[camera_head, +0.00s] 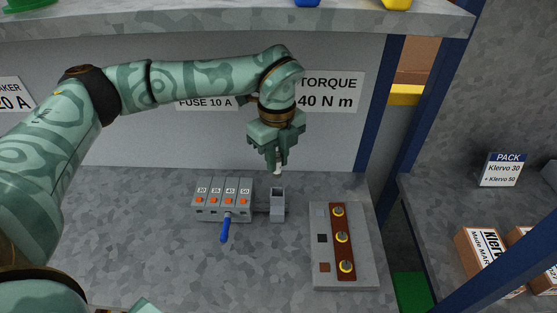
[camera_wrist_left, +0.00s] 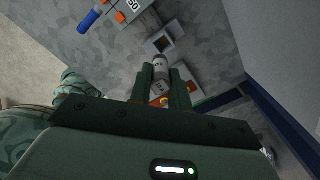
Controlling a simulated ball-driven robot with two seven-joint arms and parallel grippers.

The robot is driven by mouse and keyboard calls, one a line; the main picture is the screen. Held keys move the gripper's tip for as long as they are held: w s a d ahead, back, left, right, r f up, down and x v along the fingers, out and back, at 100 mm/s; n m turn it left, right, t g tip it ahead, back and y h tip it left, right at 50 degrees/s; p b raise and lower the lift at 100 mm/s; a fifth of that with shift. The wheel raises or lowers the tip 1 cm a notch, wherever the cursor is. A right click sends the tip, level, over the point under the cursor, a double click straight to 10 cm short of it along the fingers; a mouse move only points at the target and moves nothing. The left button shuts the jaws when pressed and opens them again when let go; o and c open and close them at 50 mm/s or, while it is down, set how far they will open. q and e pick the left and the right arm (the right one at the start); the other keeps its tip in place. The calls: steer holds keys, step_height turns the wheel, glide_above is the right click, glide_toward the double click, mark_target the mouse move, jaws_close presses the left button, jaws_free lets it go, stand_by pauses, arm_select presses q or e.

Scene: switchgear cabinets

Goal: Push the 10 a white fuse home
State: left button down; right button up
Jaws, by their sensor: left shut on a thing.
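My left gripper (camera_head: 276,163) is shut on a small white fuse (camera_head: 278,170), which points down from the fingertips. A grey open-topped holder (camera_head: 277,213) stands on the bench just below the gripper. In the left wrist view the holder's dark square opening (camera_wrist_left: 159,43) lies just beyond the fuse tip. The fuse is above the holder, apart from it in the head view.
A grey block of breakers (camera_head: 224,206) with orange switches and a blue handle (camera_head: 225,229) stands left of the holder. A grey panel with a brown strip and several terminals (camera_head: 363,270) lies to the right. Signs hang behind. Bare bench lies in front.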

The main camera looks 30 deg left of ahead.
mark_target(278, 173)
arm_select(q)
steer(key=shift+w+n, duration=0.4)
steer(key=shift+w, duration=0.05)
steer(key=shift+r, duration=0.1)
steer(key=shift+s+r, duration=0.1)
steer(key=shift+s, duration=0.05)
steer(key=shift+p, duration=0.3)
steer(key=shift+f+b, duration=1.3)
steer(key=shift+f, duration=1.65)
arm_select(e)
steer(key=shift+s+a+f, duration=0.15)
steer(key=shift+s+f, duration=0.05)
steer(key=shift+f, duration=0.75)
arm_select(q)
steer(key=shift+r, duration=0.1)
arm_select(e)
steer(key=shift+r, duration=0.15)
